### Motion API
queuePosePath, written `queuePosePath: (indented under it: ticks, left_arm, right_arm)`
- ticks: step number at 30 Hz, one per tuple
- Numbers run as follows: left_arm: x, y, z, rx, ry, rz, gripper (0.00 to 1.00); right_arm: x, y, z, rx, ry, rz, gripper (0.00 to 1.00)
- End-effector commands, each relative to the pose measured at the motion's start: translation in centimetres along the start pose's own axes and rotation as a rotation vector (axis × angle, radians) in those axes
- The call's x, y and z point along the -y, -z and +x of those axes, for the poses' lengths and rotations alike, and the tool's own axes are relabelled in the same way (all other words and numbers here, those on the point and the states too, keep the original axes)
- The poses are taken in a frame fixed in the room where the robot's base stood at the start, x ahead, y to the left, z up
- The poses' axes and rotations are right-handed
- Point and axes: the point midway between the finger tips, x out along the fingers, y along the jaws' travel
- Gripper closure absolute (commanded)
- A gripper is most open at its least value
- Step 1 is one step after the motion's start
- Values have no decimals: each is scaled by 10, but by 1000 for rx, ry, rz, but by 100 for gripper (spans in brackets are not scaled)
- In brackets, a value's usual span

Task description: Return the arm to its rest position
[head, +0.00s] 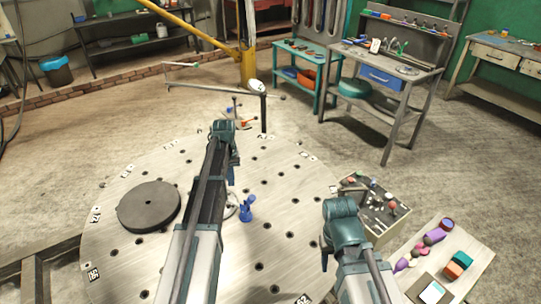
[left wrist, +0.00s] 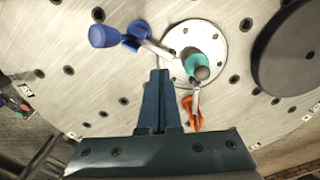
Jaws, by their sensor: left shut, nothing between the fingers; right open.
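My left arm (head: 207,190) reaches out over the round metal table (head: 120,260) in the head view, its joint at the far end raised. My left gripper (left wrist: 159,73) shows in the left wrist view. Its two fingers are together and empty, above the table near a pale round plate (left wrist: 210,35). In the head view the arm mostly hides that gripper. My right arm (head: 345,228) is folded at the lower right of the head view. Its fingers do not show.
Blue-handled clamp (head: 246,208) stands on the table beside my left arm; teal-and-grey knob (left wrist: 200,65) and orange handle (left wrist: 191,115) are close to the fingers. A dark disc (head: 149,206) lies left. A tool box (head: 378,205) and board (head: 465,280) are right. A yellow boom post (head: 248,65) stands behind.

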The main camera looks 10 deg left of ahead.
Motion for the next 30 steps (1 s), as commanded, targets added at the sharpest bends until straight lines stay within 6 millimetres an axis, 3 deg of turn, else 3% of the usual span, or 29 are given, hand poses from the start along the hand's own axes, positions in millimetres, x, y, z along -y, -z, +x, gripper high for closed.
queuePosePath:
  ticks: [5,8,12,19,22,30]
  left_arm:
    - [-8,-15,0,-3,0,18,100]
    - [-29,-55,0,-14,-1,69,100]
    - [-62,-128,0,-36,-4,170,100]
    - [-92,-233,-1,-70,-11,322,100]
    - [-118,-240,0,-50,8,395,100]
    - [-164,-288,-1,4,76,573,100]
  right_arm:
    - [0,0,0,0,0,0,50]
    - [0,0,0,0,0,0,50]
    - [0,0,0,0,0,0,50]
    - [0,0,0,0,0,0,50]
    - [0,0,0,0,0,0,50]
    - [0,0,0,0,0,0,50]
